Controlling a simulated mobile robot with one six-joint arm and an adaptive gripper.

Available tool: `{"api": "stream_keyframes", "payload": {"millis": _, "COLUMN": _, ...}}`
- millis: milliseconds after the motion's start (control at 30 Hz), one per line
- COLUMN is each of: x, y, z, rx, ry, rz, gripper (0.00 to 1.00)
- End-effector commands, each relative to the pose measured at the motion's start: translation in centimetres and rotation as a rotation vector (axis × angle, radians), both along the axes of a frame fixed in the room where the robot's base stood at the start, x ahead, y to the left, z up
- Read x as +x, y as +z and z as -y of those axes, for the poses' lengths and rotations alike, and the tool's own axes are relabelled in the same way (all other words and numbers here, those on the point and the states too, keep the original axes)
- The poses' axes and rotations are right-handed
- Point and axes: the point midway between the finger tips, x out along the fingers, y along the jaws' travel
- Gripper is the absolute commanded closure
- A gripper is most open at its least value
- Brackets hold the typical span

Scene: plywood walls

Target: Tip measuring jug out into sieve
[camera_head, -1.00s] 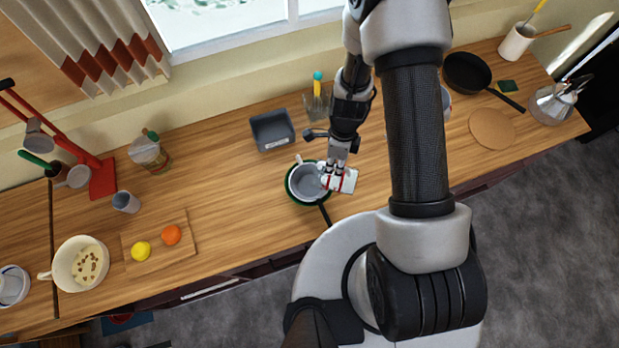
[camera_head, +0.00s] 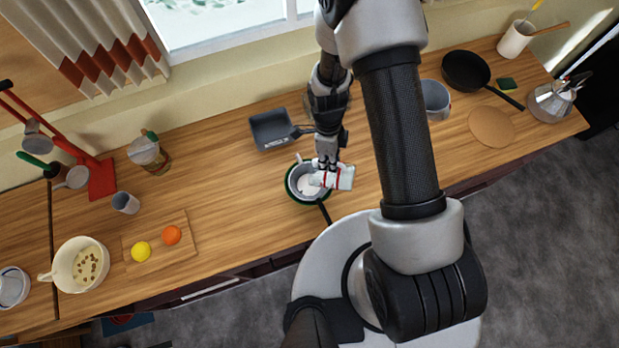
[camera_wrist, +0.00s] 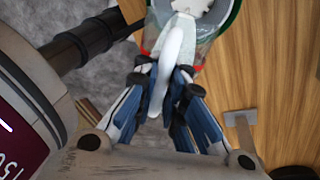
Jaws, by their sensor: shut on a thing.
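My gripper (camera_head: 328,164) is shut on the measuring jug (camera_head: 344,178), a pale jug with red marks. In the wrist view the fingers (camera_wrist: 170,95) close around the jug's white handle (camera_wrist: 172,60). The jug lies tilted on its side, its mouth toward the left over the sieve (camera_head: 293,190). The sieve is a grey round bowl with a green rim around it and a dark handle toward the front. White matter (camera_head: 309,186) shows inside the sieve near the jug's mouth. The jug's inside is mostly hidden.
A board (camera_head: 182,247) with a lemon and an orange lies left, beside a cream pot (camera_head: 63,268). A grey pot (camera_head: 436,98) and black pan (camera_head: 465,70) stand right.

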Motion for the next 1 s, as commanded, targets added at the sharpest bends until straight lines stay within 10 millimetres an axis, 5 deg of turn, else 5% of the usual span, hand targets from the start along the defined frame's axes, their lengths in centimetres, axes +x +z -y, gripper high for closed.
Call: {"api": "stream_keyframes", "payload": {"millis": 1000, "x": 0.5, "y": 0.2, "z": -1.6, "rx": -0.104, "ry": 0.002, "rz": -0.036, "gripper": 1.00}}
